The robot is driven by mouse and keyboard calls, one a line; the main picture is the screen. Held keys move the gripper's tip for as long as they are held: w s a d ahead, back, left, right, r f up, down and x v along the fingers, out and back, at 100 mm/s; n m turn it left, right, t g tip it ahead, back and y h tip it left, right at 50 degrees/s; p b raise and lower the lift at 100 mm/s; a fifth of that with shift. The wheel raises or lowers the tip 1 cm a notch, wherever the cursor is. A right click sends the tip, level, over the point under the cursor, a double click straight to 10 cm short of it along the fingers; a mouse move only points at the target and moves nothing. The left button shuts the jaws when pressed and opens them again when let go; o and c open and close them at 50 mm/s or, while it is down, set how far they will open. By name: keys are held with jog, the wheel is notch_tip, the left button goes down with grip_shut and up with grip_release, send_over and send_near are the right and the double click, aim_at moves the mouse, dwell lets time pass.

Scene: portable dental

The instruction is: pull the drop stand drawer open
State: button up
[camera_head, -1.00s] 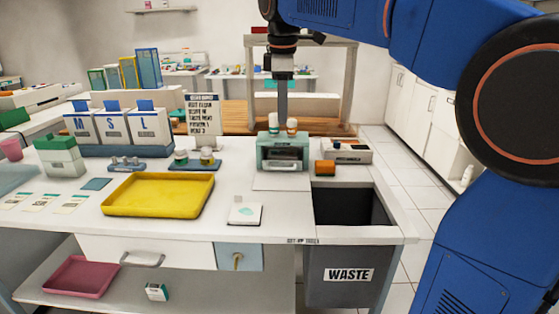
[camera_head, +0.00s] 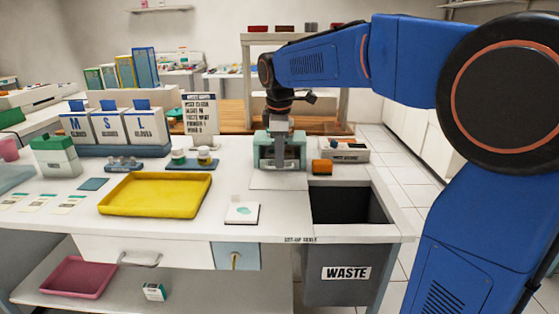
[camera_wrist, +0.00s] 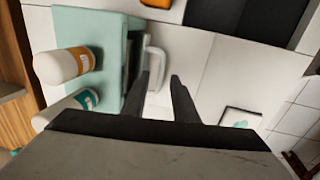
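The drop stand (camera_head: 261,149) is a mint-green box at the back of the white counter. In the wrist view its mint top (camera_wrist: 90,25) is at the left, with a dark front and a pale drawer handle (camera_wrist: 156,66) standing out from it. My gripper (camera_wrist: 160,82) points down at the stand's front. Its two dark fingers are apart, one on each side of the handle in this view; I cannot tell whether they touch it. In the head view my gripper (camera_head: 280,160) covers the middle of the stand. The drawer looks closed.
Two bottles, orange-labelled (camera_wrist: 65,66) and teal-labelled (camera_wrist: 68,107), stand on the drop stand. An orange block (camera_head: 321,167) and the waste opening (camera_head: 350,204) are to the right. A yellow tray (camera_head: 155,211) is at the front left. A white pad (camera_head: 242,213) lies in front.

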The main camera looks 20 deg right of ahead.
jog(key=shift+w+f, duration=0.2)
jog(key=shift+f, duration=0.8)
grip_shut()
dwell(0.8)
